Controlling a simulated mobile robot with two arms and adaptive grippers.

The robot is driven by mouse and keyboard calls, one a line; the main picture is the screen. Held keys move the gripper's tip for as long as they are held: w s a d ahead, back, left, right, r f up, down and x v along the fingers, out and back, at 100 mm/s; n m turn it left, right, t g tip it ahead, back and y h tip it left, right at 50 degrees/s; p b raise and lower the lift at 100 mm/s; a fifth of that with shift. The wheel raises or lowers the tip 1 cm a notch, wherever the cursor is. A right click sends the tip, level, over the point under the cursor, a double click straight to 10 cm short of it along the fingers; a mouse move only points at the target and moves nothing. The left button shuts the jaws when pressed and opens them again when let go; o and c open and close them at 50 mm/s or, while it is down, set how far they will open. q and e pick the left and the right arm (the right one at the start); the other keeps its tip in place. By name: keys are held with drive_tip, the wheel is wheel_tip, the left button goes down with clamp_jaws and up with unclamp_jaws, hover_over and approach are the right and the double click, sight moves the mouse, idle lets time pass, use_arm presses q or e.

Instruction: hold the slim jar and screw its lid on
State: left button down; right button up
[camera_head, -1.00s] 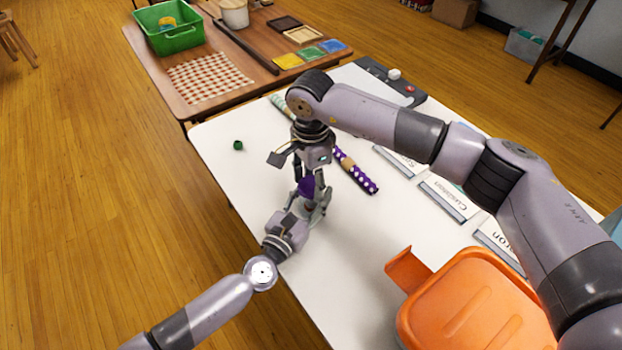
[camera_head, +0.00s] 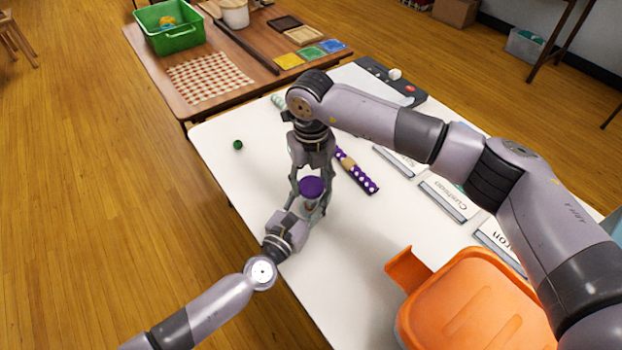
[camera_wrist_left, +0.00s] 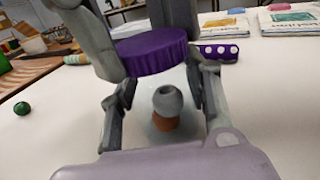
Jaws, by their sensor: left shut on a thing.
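The slim jar (camera_wrist_left: 165,100) is clear and upright, with a grey ball-like thing and something brown showing in it. It is small and partly hidden in the head view. My left gripper (camera_head: 314,210) is shut on the jar from the side, a finger on each side of it in the left wrist view (camera_wrist_left: 163,108).
A purple dotted roll (camera_head: 358,172) lies just right of the grippers. A small green ball (camera_head: 238,145) is near the white table's left edge. An orange container (camera_head: 475,305) stands at the front right. Labelled cards (camera_head: 448,198) line the right side.

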drive_tip(key=o, duration=0.4)
drive_tip(key=shift+r, duration=0.1)
drive_tip(key=shift+r, duration=2.15)
drive_tip(key=shift+c, duration=0.3)
drive_tip(key=n, duration=0.2)
drive_tip(key=r+n, duration=0.1)
drive_tip(key=n, duration=0.3)
drive_tip(key=shift+r, duration=0.4)
drive_tip(key=n, duration=0.2)
drive_tip(key=r+n, duration=0.1)
drive_tip(key=n, duration=0.3)
drive_tip(key=shift+r, duration=0.35)
